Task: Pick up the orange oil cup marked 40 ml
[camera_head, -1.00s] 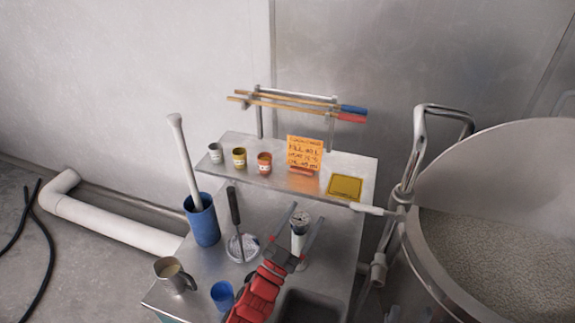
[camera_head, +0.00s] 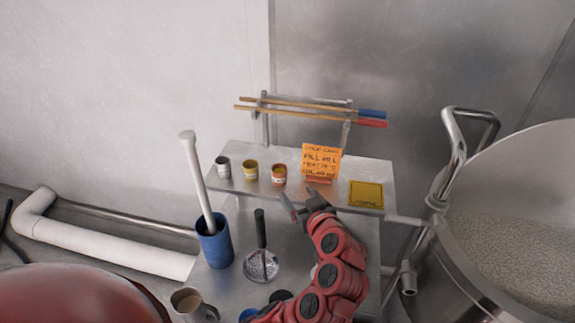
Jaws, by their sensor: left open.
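The orange cup (camera_head: 279,176) stands upright on the raised metal shelf (camera_head: 230,187), at the right end of a row of three small cups. Its label is too small to read. A yellow cup (camera_head: 250,171) and a grey cup (camera_head: 222,168) stand to its left. My left gripper (camera_head: 298,195) is open and empty, at the shelf's front edge, just below and right of the orange cup in the picture. It appears apart from the cup. My right gripper is not in view.
An orange note card (camera_head: 320,161) stands right of the cups, with a yellow plate (camera_head: 366,194) farther right. A blue container (camera_head: 215,245) holding a white-handled tool, a strainer (camera_head: 261,265) and a metal mug (camera_head: 192,304) are below. A large drum (camera_head: 530,165) stands right.

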